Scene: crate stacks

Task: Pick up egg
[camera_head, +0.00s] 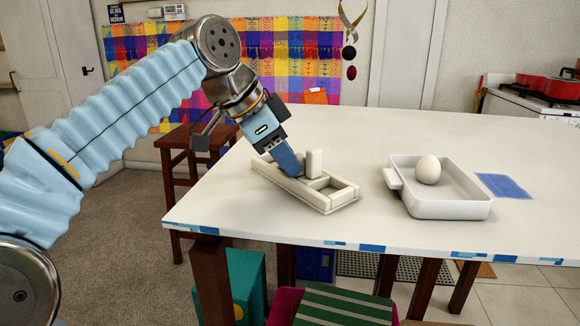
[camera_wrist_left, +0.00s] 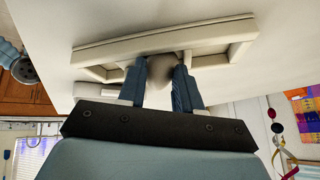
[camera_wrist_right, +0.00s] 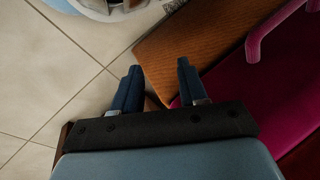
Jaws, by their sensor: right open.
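A pale egg (camera_head: 428,169) sits upright inside a white rectangular dish (camera_head: 450,210) on the right half of the table. My left gripper (camera_head: 291,172) is well to the left of the egg, low at a cream divided tray (camera_head: 335,203). My right gripper (camera_wrist_right: 158,80) shows only in the right wrist view, open and empty above the floor.
The white table (camera_head: 400,140) is clear between the tray and the dish. A flat blue patch (camera_head: 503,186) lies right of the dish. A brown stool (camera_head: 186,160) stands behind the table's left edge. A magenta seat (camera_wrist_right: 275,75) is near my right gripper.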

